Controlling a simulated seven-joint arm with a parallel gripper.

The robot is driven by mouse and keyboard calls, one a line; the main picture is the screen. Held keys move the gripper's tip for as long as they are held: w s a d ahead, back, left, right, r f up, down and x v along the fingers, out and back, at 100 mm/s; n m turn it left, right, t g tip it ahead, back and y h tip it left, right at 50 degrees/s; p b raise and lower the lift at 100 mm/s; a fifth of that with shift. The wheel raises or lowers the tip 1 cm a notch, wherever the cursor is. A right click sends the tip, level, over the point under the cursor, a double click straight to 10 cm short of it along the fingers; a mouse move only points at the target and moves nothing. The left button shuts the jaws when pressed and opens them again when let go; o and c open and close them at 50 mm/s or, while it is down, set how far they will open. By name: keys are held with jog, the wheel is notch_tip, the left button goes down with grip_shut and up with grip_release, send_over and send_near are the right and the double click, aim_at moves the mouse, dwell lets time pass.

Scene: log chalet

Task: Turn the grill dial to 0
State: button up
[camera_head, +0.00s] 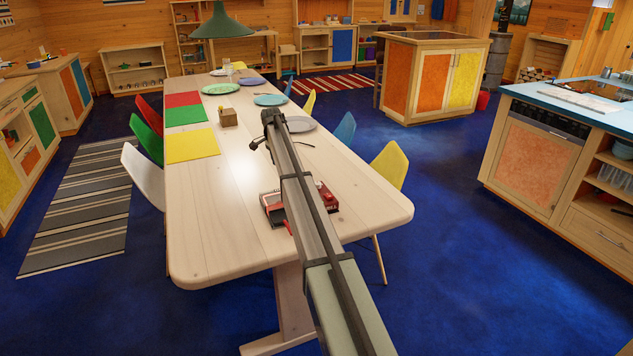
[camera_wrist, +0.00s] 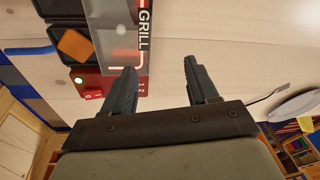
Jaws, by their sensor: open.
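The red grill (camera_head: 272,205) stands on the long wooden table, partly hidden behind my arm in the head view. In the wrist view the grill's red front (camera_wrist: 86,78) shows at upper left, with a lit green lamp, a small red control (camera_wrist: 93,95) and white scale marks. A clear lid panel (camera_wrist: 118,35) lettered GRILL stands beside it. My gripper (camera_wrist: 158,74) is open and empty; its left finger overlaps the red front and covers part of it. Whether they touch cannot be told. The dial's setting is not readable.
An orange piece (camera_wrist: 75,45) lies on a dark plate of the grill. The wooden table (camera_head: 225,240) also holds plates, coloured mats (camera_head: 192,146) and a small wooden box (camera_head: 228,117). Chairs line both sides. The table's near left end is clear.

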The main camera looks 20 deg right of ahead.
jog(key=s+d+r+m+g+y, duration=0.1)
jog(key=s+d+r+m, duration=0.1)
jog(key=d, duration=0.5)
jog(key=s+d+r+m+y, duration=0.1)
jog(key=s+d+r+m, duration=0.15)
jog(key=d, duration=0.35)
jog(key=f, duration=1.3)
jog(key=shift+s+d+f, duration=0.15)
jog(key=shift+s+d, duration=0.05)
jog(key=shift+c, duration=0.3)
jog(key=c, duration=1)
